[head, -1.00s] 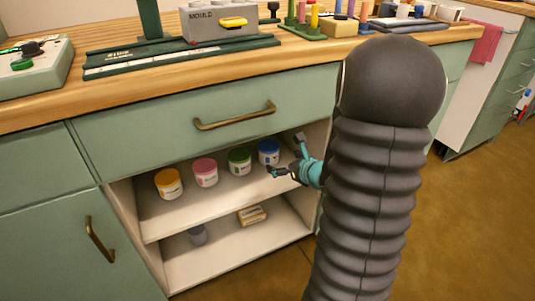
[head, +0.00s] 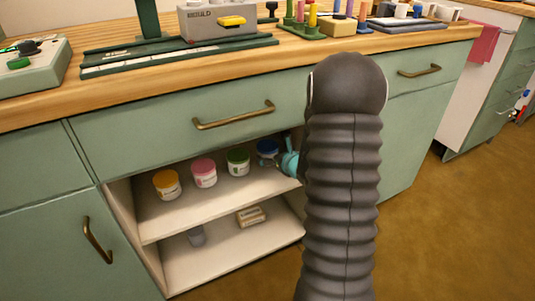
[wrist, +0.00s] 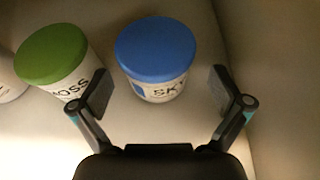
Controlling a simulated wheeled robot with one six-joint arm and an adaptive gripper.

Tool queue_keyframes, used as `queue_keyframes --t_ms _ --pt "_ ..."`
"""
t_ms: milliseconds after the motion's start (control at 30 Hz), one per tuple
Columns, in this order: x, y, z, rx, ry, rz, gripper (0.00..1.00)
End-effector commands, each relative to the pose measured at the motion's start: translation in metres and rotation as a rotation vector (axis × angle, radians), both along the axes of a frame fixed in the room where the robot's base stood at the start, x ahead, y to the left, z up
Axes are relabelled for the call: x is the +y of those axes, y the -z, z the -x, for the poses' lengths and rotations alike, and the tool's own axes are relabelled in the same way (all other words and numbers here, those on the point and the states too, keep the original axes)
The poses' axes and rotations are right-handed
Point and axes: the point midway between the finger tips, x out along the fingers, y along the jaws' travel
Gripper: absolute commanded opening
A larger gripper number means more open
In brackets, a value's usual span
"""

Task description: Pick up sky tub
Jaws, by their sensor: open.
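The sky tub (wrist: 158,85) is a white tub with a blue lid and "SKY" lettering, upright on the cabinet's upper shelf. In the head view it is the rightmost tub (head: 267,148), partly hidden by my gripper (head: 275,161). In the wrist view my gripper (wrist: 168,96) is open, with a finger on each side of the tub's near part. The tub stands ahead of the palm, with space before the right finger. The left finger is close to the green-lidded moss tub (wrist: 62,67).
A cabinet wall (wrist: 265,70) rises close on the right.

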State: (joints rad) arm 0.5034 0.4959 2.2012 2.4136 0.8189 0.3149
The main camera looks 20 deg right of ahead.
Motion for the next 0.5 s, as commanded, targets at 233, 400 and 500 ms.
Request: queue_keyframes --t_ms 233,400,500 --pt "0.006 0.014 -0.03 0.0 -0.002 0.0 1.0" --pt "0.006 0.016 -0.035 0.0 -0.001 0.0 1.0" --pt "0.006 0.015 -0.035 0.0 -0.001 0.0 1.0"
